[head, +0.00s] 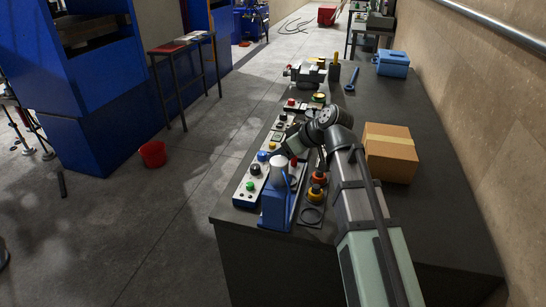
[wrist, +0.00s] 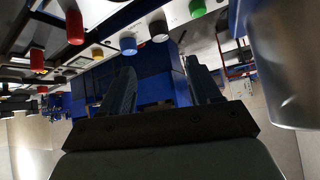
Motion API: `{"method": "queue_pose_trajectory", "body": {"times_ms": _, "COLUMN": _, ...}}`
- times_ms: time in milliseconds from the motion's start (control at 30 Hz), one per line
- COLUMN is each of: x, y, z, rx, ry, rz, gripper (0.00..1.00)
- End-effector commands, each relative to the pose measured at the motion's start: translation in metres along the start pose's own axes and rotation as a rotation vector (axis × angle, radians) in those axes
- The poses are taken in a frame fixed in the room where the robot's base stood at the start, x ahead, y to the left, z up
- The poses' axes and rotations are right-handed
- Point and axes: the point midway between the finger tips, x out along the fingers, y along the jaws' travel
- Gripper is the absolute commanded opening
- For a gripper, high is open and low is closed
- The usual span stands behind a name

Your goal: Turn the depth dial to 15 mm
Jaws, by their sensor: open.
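A long white control panel (head: 240,199) lies along the left edge of the dark bench, with several coloured knobs and buttons. A black knob (head: 255,170) sits near its front end and a blue knob (head: 262,156) just behind it. No depth marking is readable, and I cannot tell which knob is the depth dial. My gripper (head: 287,147) is above the panel, partly hidden by my arm. In the wrist view its two fingers (wrist: 160,80) are apart with nothing between them. A red knob (wrist: 74,28), a yellow knob and a green knob appear beyond them.
A blue stand with a grey cylinder (head: 279,172) rises close in front of my gripper. A cardboard box (head: 390,152) is right of my arm. A vise (head: 305,75) and blue toolbox (head: 393,63) are farther back.

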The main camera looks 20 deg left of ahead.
Motion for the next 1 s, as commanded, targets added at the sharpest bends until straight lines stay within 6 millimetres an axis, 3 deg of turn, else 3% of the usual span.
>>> {"method": "queue_pose_trajectory", "body": {"times_ms": 233, "x": -0.016, "y": 0.0, "z": 0.0, "rx": 0.0, "ry": 0.0, "rz": 0.0, "gripper": 0.62}}
{"method": "queue_pose_trajectory", "body": {"times_ms": 667, "x": -0.014, "y": -0.001, "z": -0.001, "rx": -0.025, "ry": -0.015, "rz": 0.001, "gripper": 0.62}}
{"method": "queue_pose_trajectory", "body": {"times_ms": 833, "x": 0.004, "y": -0.006, "z": -0.011, "rx": -0.234, "ry": -0.128, "rz": 0.004, "gripper": 0.62}}
{"method": "queue_pose_trajectory", "body": {"times_ms": 1000, "x": 0.026, "y": -0.016, "z": -0.026, "rx": -0.591, "ry": -0.325, "rz": -0.014, "gripper": 0.62}}
